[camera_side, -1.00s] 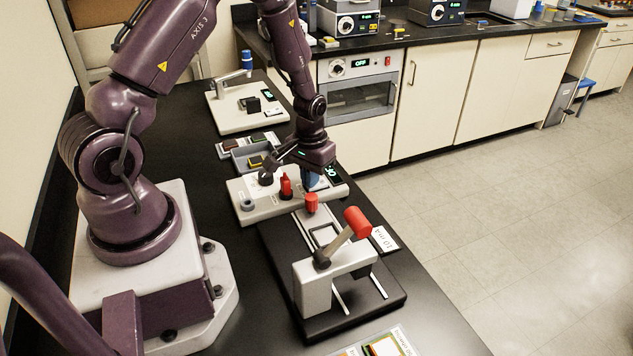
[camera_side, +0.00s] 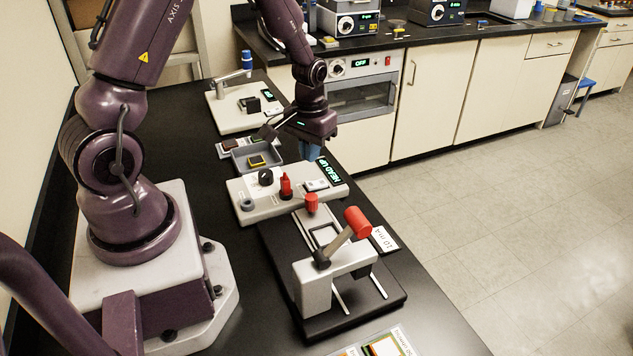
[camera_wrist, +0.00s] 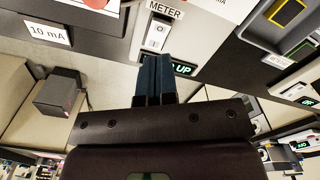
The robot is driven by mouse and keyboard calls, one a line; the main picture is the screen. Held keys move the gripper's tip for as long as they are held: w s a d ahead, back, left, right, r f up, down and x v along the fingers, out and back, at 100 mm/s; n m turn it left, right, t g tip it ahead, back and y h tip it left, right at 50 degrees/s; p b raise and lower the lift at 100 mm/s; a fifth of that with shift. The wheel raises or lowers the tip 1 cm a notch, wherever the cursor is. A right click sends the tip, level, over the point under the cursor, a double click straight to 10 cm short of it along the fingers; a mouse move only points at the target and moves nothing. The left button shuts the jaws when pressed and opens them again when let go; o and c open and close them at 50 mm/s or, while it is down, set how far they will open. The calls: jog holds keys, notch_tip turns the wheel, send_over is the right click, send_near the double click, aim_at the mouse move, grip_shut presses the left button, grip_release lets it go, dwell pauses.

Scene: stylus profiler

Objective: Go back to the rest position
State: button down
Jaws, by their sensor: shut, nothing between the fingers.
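My gripper (camera_side: 311,150) hangs above the far side of the white control box (camera_side: 262,211), its blue fingers pointing down. In the wrist view the blue fingers (camera_wrist: 154,75) are together with nothing between them. They partly cover the display, of which "UP" (camera_wrist: 182,67) shows, and sit beside the switch under the METER label (camera_wrist: 165,10). In the side view the display (camera_side: 328,171) reads "HEAD UP". The box also carries a black knob (camera_side: 265,177) and a red switch (camera_side: 286,186).
A black-based stand with a red-handled lever (camera_side: 357,221) is in front of the box. A white instrument (camera_side: 226,117) stands behind. Free air surrounds the raised arm.

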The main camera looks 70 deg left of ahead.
jog(key=shift+r, duration=0.1)
jog(key=shift+s+d, duration=0.1)
jog(key=shift+s, duration=0.15)
jog(key=s+d+r+m+t, duration=0.2)
jog(key=s+d+r, duration=0.2)
jog(key=r, duration=0.4)
jog(key=s+d+r+m+t, duration=0.1)
jog(key=s+d+r, duration=0.3)
jog(key=r, duration=0.4)
jog(key=s+d+r+m+t, duration=0.2)
jog(key=s+d+r+m, duration=0.1)
jog(key=d+r, duration=0.3)
notch_tip(320, 180, up, 2)
jog(key=shift+s+d+r+t, duration=0.15)
jog(key=shift+s+t, duration=0.15)
jog(key=shift+s, duration=0.6)
